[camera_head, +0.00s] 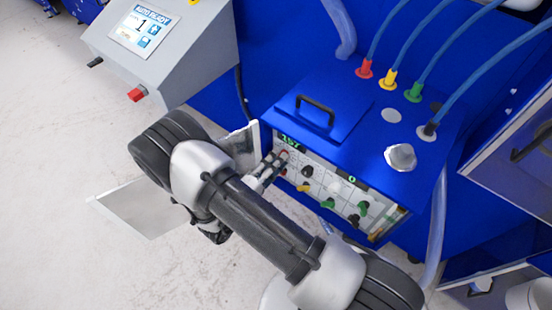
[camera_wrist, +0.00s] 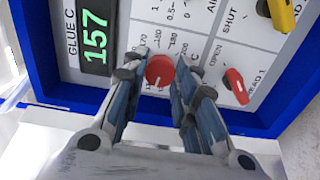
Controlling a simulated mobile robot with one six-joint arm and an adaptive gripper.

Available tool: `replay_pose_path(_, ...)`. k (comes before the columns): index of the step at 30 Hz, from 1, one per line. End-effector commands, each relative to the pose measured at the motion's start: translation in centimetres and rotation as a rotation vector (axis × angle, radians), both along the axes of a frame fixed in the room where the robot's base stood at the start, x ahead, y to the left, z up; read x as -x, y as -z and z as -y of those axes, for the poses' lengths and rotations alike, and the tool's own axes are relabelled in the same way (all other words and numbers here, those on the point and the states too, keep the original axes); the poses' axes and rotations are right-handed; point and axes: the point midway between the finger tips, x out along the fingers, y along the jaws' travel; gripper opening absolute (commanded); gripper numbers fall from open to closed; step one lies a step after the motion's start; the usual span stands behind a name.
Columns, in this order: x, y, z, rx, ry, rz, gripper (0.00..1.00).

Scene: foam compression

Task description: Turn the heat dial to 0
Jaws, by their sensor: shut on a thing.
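The red heat dial (camera_wrist: 160,70) sits on the white control panel, below the green display (camera_wrist: 95,40) that reads 157 beside the label GLUE C. Printed numbers from about 170 to 200 show near it. A white mark on the dial points toward the bottom of the wrist view. My gripper (camera_wrist: 160,73) has one finger on each side of the dial and is shut on it. In the head view my gripper (camera_head: 275,162) reaches the panel's upper left, just under the 157 display (camera_head: 290,140); the dial is mostly hidden there.
Several other knobs, including a green one (camera_head: 327,203), fill the panel. An open metal door (camera_head: 240,148) stands left of the panel. A grey console (camera_head: 165,45) is at the upper left.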

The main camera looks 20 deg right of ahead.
Motion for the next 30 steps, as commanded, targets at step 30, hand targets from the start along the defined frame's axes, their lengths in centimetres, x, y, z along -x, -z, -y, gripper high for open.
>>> replay_pose_path(30, -0.08, -0.03, -0.08, 0.501, -0.002, -0.687, 0.03)
